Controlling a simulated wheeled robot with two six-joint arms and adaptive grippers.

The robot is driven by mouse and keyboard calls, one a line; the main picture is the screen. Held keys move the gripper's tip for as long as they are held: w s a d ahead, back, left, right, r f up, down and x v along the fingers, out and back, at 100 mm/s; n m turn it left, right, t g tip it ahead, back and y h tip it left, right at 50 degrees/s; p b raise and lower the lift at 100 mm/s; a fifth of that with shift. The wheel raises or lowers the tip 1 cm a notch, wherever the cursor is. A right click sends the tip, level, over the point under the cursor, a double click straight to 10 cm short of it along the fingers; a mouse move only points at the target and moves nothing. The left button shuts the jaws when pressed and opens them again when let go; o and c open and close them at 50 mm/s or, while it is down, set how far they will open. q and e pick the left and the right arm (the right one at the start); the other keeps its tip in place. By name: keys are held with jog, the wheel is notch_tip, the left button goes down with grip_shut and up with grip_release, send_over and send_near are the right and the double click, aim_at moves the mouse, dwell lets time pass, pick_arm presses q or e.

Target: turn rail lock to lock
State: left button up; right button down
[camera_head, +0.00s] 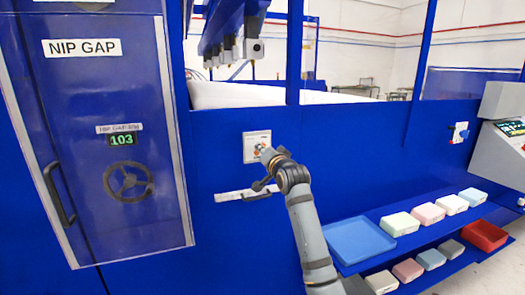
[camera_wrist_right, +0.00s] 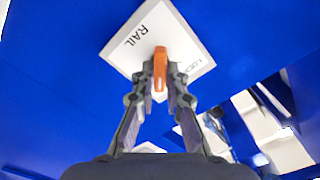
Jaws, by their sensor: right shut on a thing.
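The rail lock is a small white plate on the blue machine front with an orange knob. In the head view the plate (camera_head: 249,146) is partly covered by my right gripper (camera_head: 263,154). In the right wrist view the plate (camera_wrist_right: 126,62) reads RAIL and sits tilted, with a second label partly hidden at its right. The orange knob (camera_wrist_right: 160,62) stands between the fingertips of my right gripper (camera_wrist_right: 160,80), which is shut on it. My left gripper is not in view.
A door marked NIP GAP (camera_head: 105,80) with a 103 display and handwheel (camera_head: 128,181) is at the left. A blue tray (camera_head: 358,241), several foam blocks (camera_head: 427,213) and a red bin (camera_head: 485,235) fill shelves at lower right.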

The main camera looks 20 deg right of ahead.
jog(key=n+p, duration=0.2)
jog(key=n, duration=0.3)
jog(key=n+p, duration=0.1)
jog(key=n, duration=0.5)
jog(key=n+p, duration=0.2)
jog(key=n, duration=0.4)
jog(key=shift+a+p, duration=0.3)
jog(key=shift+a, duration=0.05)
jog(key=shift+n, duration=0.4)
jog(key=c, duration=1.4)
grip_release()
